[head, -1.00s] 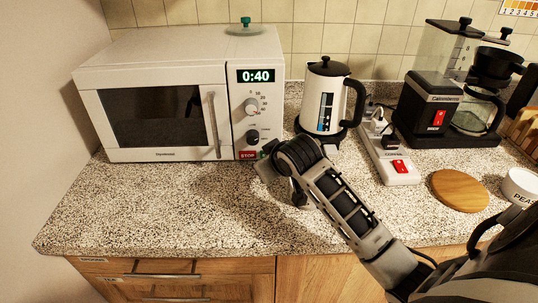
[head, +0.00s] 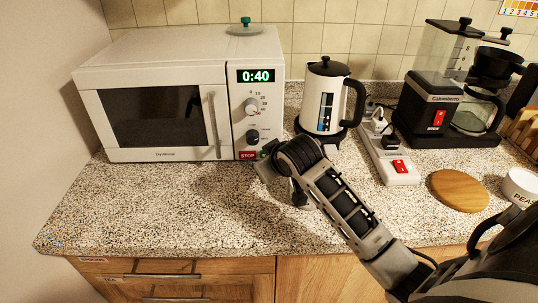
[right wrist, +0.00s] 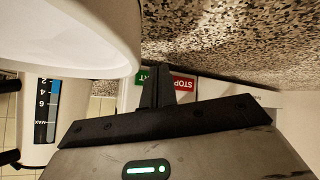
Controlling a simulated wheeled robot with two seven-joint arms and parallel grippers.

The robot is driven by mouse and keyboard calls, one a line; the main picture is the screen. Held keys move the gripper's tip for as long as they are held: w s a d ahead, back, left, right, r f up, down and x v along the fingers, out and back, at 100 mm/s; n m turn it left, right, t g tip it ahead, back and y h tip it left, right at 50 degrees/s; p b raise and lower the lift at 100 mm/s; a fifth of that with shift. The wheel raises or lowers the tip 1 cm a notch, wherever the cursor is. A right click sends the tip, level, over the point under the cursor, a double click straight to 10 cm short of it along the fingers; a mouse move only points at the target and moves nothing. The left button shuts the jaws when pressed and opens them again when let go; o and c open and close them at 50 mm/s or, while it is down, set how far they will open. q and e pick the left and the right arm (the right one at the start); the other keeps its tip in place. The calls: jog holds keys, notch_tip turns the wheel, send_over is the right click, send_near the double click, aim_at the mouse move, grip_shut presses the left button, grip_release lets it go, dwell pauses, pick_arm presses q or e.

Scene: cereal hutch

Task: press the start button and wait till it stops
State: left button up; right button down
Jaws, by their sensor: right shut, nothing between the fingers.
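The white microwave (head: 160,75) stands at the back left with its door shut; its green display (head: 256,76) reads 0:40. The red STOP button (head: 247,155) is low on its panel and also shows in the right wrist view (right wrist: 183,83). The green start button (right wrist: 141,77) is beside it, partly covered by my fingers in the right wrist view and mostly hidden by my gripper in the head view. My right gripper (right wrist: 157,76) is shut and empty, its tips at the start button; I cannot tell whether they touch it. My left gripper is out of view.
A white kettle (head: 320,100) stands just right of the microwave, close to my right gripper. Further right are a power strip (head: 400,176), a coffee maker (head: 433,120), a round wooden board (head: 459,190) and a white bowl (head: 522,186). The counter before the microwave is clear.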

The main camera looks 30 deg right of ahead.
jog(key=shift+w, duration=0.1)
dwell(0.6)
jog(key=shift+w+d, duration=0.25)
jog(key=shift+w, duration=0.05)
